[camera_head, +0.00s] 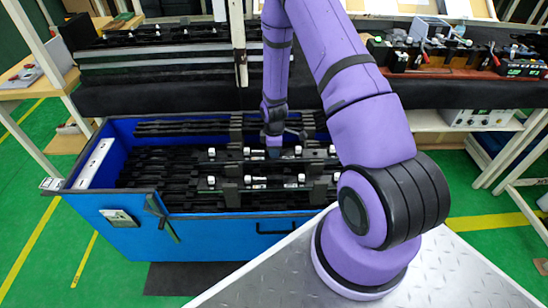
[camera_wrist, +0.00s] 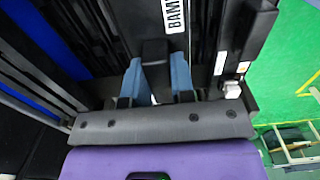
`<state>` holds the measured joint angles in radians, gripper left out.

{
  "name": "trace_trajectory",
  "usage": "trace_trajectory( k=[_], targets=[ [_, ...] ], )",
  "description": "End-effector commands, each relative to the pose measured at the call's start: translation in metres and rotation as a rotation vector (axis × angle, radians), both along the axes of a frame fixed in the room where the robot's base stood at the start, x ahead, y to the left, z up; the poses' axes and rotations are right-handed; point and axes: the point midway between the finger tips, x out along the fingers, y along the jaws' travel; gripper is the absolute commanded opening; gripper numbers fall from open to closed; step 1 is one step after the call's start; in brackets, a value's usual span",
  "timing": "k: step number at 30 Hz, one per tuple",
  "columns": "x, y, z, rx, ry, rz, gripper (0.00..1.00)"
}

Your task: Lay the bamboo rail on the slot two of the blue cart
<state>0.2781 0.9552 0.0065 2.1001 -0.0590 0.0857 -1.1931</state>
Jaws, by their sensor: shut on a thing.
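The bamboo rail (camera_wrist: 145,20) is a dark bar with a white label whose visible letters read "BAM" in the wrist view. My gripper (camera_wrist: 158,74) has its two blue fingers closed on a black part of this rail. In the head view my gripper (camera_head: 273,150) points down into the blue cart (camera_head: 215,238), over its right half. The cart is an open blue box holding rows of dark rails. The held rail lies level with the cart's contents; I cannot tell whether it touches a slot. Slot numbers are not readable.
Another dark rail with white clips (camera_head: 262,183) lies nearer the cart's front. A black-covered bench (camera_head: 180,90) with stacked rails stands behind the cart. A shelf with a control box (camera_head: 478,118) is at right. Green floor is clear at left.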

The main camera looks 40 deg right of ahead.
Motion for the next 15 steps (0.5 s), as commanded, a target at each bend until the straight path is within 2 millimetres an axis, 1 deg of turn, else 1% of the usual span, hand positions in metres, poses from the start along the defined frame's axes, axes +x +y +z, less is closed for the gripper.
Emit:
trace_trajectory(
  k=[6, 9, 15],
  targets=[
    [0.0, 0.0, -0.027, 0.0, 0.002, 0.0, 0.0],
    [-0.001, 0.0, -0.037, 0.001, 0.003, 0.0, 0.0],
    [0.0, 0.0, -0.039, 0.001, 0.001, -0.001, 0.0]
  ],
)
